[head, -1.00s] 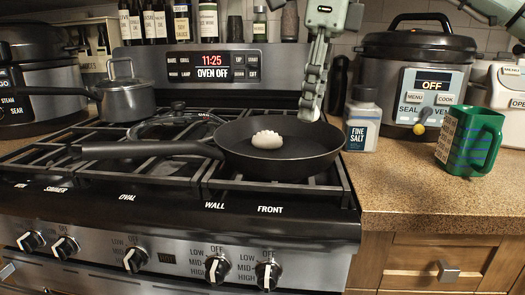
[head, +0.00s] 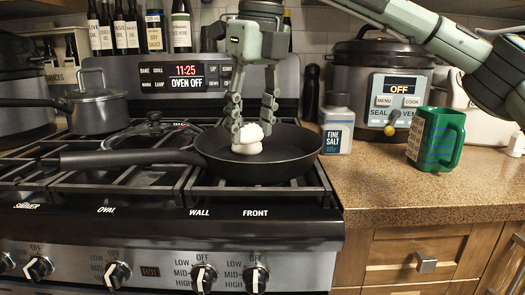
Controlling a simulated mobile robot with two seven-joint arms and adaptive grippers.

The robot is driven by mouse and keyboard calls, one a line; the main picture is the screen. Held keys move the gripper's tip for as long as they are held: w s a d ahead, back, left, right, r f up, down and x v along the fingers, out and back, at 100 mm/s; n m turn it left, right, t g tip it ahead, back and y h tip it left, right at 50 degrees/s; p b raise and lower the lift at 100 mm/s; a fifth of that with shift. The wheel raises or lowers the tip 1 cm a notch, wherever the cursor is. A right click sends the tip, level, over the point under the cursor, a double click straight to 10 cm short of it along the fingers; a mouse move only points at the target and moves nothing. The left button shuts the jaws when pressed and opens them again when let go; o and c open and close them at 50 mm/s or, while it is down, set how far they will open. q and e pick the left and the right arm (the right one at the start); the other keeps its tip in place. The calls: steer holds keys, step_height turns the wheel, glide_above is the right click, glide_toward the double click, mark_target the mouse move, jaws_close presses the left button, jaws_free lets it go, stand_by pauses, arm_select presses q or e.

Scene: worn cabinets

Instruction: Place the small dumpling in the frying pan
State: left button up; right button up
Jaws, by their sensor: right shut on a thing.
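The black frying pan (head: 290,165) sits on the front right of the stove, its handle pointing left. One pale dumpling (head: 246,150) lies in the pan. A second small white dumpling (head: 250,131) shows directly above it, between the fingers of my right gripper (head: 252,129); the two appear to touch or nearly touch. My right gripper points down into the pan and is shut on the upper dumpling. The fingers hide part of both. My left gripper is not in view.
A saucepan (head: 88,110) and a glass lid (head: 152,130) are on the stove to the left. A salt jar (head: 337,125), a green mug (head: 436,139) and a pressure cooker (head: 392,70) stand right of the pan. The front right counter (head: 400,198) is clear.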

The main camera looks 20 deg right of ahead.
steer(key=shift+w+d+f, duration=0.2)
steer(key=shift+d+f, duration=0.15)
steer(key=shift+d, duration=0.2)
steer(key=shift+w+d+f, duration=0.2)
steer(key=shift+d+f, duration=0.15)
steer(key=shift+d, duration=0.2)
steer(key=shift+d+f, duration=0.15)
steer(key=shift+f, duration=0.3)
step_height(320, 180, down, 3)
steer(key=shift+f, duration=0.15)
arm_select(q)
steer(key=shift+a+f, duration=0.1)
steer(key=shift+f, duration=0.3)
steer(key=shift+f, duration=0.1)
arm_select(e)
steer(key=shift+f, duration=0.15)
steer(key=o, duration=0.8)
steer(key=shift+c, duration=0.2)
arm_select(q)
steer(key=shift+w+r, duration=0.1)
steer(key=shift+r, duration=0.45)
arm_select(e)
steer(key=shift+o, duration=0.4)
